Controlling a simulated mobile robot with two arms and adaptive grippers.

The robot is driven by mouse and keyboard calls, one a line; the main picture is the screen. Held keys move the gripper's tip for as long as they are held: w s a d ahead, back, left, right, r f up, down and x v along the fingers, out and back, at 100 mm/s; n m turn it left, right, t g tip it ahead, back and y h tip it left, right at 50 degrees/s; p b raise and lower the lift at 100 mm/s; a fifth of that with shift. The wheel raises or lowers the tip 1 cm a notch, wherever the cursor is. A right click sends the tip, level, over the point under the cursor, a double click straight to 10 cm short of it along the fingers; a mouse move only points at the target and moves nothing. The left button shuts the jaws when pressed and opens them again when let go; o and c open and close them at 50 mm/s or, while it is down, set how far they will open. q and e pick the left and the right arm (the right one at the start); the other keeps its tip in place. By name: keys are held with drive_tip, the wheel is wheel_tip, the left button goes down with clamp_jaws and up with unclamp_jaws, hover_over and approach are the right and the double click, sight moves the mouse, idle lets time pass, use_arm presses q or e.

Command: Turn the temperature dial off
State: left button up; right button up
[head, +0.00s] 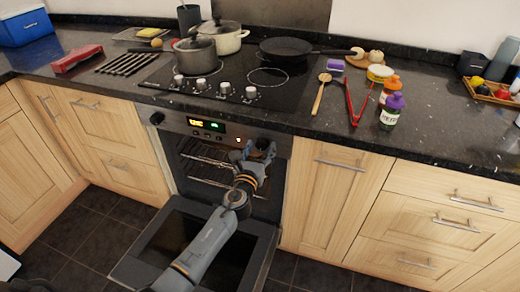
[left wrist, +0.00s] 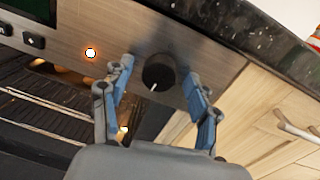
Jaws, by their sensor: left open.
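The temperature dial (left wrist: 160,70) is a round black knob with a white pointer mark, on the right end of the oven's control panel (left wrist: 205,62). In the left wrist view, the pointer slants down and left. My left gripper (head: 260,150) is open in front of the panel's right end. Its fingers stand on either side of the dial, apart from each other; I cannot tell whether they touch it. In the head view the gripper hides the dial. A small lamp (left wrist: 90,53) left of the dial glows orange. My right gripper is not in view.
The oven door (head: 140,262) hangs open below my left arm, with racks (head: 200,160) showing inside. Another black knob (head: 157,118) is at the panel's left end, beside a lit display (head: 207,125). The dark counter edge (left wrist: 235,35) overhangs close above the dial.

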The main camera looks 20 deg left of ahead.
use_arm(q)
drive_tip(key=c, duration=1.2)
